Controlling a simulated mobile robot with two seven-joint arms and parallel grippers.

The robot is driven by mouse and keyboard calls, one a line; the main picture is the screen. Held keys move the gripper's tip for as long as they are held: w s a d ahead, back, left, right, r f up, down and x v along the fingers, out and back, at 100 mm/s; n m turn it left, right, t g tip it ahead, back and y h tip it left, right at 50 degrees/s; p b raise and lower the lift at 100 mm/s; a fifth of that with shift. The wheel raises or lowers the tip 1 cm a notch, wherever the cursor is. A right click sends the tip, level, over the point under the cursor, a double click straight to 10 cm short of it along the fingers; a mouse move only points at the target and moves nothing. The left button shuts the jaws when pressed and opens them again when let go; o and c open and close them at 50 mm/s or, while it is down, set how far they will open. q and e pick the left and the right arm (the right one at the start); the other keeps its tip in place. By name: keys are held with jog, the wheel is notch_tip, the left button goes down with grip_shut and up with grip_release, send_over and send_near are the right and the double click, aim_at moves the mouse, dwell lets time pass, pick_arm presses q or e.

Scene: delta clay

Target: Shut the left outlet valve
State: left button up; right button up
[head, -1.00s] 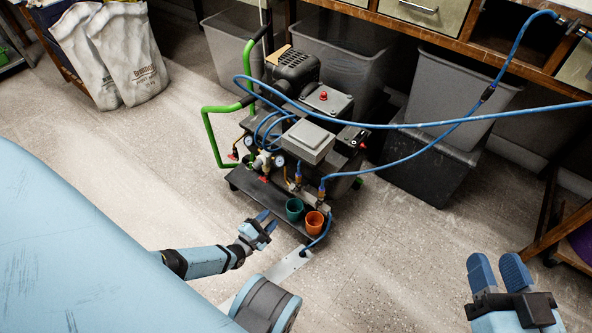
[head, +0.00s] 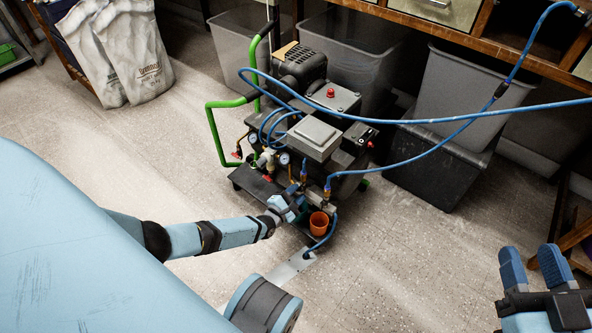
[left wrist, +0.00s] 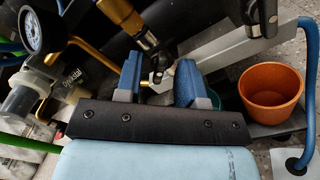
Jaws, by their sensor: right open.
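The compressor cart (head: 320,140) stands on the floor with brass outlet fittings at its front. The left outlet valve (head: 304,176) shows just above my left gripper (head: 296,200). In the left wrist view, its brass fitting (left wrist: 124,14) runs down to a small silver and dark part (left wrist: 158,66) that lies in the picture between the blue fingers of my left gripper (left wrist: 159,82). The fingers are apart, with gaps beside that part; whether they touch it I cannot tell. The valve's handle position is unclear. My right gripper (head: 533,268) is open and empty at the lower right.
An orange cup (head: 319,223) sits right of my left gripper; it also shows in the wrist view (left wrist: 271,90). A teal cup (left wrist: 213,98) is mostly hidden behind a finger. A blue hose (head: 440,120) crosses right. Grey bins (head: 455,85) stand behind.

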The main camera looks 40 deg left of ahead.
pick_arm(q)
grip_shut()
jog(key=shift+m, duration=0.3)
jog(key=m, duration=0.7)
jog(key=shift+d+f+m, duration=0.1)
jog(key=shift+f+m, duration=0.1)
jog(key=shift+m, duration=0.2)
dwell(0.4)
grip_release()
